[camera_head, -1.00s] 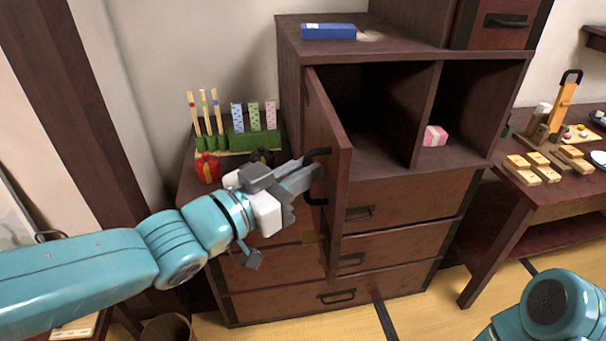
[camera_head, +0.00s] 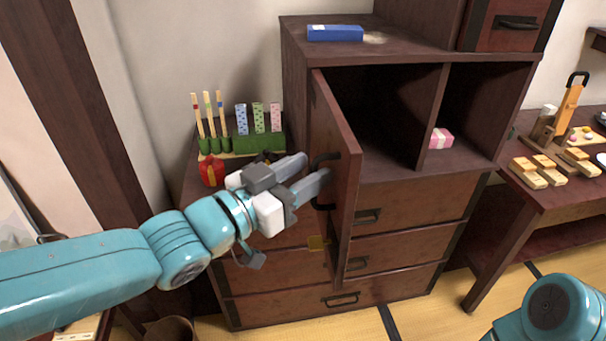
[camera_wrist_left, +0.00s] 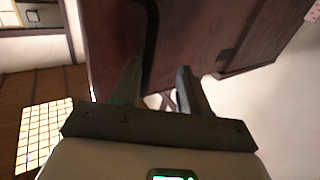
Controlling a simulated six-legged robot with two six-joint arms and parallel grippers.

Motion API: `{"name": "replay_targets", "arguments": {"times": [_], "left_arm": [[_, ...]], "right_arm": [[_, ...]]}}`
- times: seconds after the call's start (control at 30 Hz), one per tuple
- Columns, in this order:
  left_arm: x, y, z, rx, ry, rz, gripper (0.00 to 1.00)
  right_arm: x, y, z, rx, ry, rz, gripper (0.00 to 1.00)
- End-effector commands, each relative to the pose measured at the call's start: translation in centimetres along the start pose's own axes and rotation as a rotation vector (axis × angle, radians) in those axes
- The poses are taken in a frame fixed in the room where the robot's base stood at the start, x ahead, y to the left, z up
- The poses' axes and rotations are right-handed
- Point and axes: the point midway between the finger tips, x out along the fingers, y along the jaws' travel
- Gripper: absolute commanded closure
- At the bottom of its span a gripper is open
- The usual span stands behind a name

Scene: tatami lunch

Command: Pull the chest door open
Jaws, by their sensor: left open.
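The chest (camera_head: 300,45) is dark brown wood with an upper compartment and drawers below. Its door (camera_head: 337,190) is hinged at the left and stands swung well open, so the dark compartment shows. A black bar handle (camera_head: 322,180) is on the door's outer face. My left gripper (camera_head: 316,170) is open beside the handle, its fingers pointing at the door. In the left wrist view the two fingers (camera_wrist_left: 158,85) are apart, with the dark handle (camera_wrist_left: 149,40) against the door beyond them. I cannot tell whether they touch it. My right gripper is out of view; only its arm shows.
A blue box (camera_head: 335,33) lies on the chest top, and a pink box (camera_head: 440,138) sits in the right compartment. A red pot (camera_head: 211,172) and a green stand (camera_head: 258,142) are on the left surface. A table (camera_head: 545,195) stands at the right.

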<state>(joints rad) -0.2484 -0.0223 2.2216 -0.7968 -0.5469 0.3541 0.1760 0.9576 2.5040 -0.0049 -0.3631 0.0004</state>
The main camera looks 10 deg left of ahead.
Motion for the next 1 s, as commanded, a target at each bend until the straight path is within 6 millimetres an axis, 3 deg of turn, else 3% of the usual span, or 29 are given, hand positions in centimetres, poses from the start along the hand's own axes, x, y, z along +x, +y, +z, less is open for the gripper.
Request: {"name": "replay_targets", "arguments": {"times": [0.57, 0.67, 1.0], "left_arm": [[-0.8, -0.1, 0.1, 0.001, -0.003, 0.0, 0.64], [-2.5, -0.1, 0.0, 0.001, -0.002, -0.002, 0.64], [-11.5, -0.2, -0.2, 0.0, -0.006, -0.009, 0.64]], "right_arm": [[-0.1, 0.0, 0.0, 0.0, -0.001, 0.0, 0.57], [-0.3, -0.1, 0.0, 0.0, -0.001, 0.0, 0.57], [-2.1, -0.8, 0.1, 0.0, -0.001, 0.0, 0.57]]}}
